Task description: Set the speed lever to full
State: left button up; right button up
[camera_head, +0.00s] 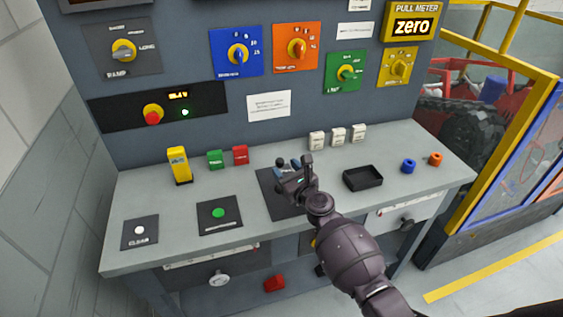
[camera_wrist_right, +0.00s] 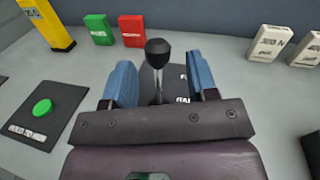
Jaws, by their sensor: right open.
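The speed lever (camera_wrist_right: 158,58) has a round black knob on a thin metal stalk. It rises from a dark plate (camera_head: 270,197) on the grey bench. In the head view its knob (camera_head: 281,162) shows just past my right gripper (camera_head: 287,171). In the wrist view my right gripper (camera_wrist_right: 160,85) is open, with a blue finger on each side of the lever's stalk. There is a gap between the stalk and each finger. The plate's lettering is partly hidden by the right finger. My left gripper is not in view.
On the bench (camera_head: 130,205) stand a yellow block (camera_head: 179,165), a green block (camera_head: 215,159) and a red block (camera_head: 240,155) at left. A black tray (camera_head: 362,178) and white blocks (camera_head: 333,137) stand at right. The upright panel (camera_head: 190,130) closes off the back.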

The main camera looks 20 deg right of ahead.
jog(key=v, duration=0.5)
jog(key=shift+s+d+p, duration=0.15)
jog(key=shift+p, duration=0.25)
jog(key=shift+v, duration=0.75)
jog(key=shift+f, duration=0.1)
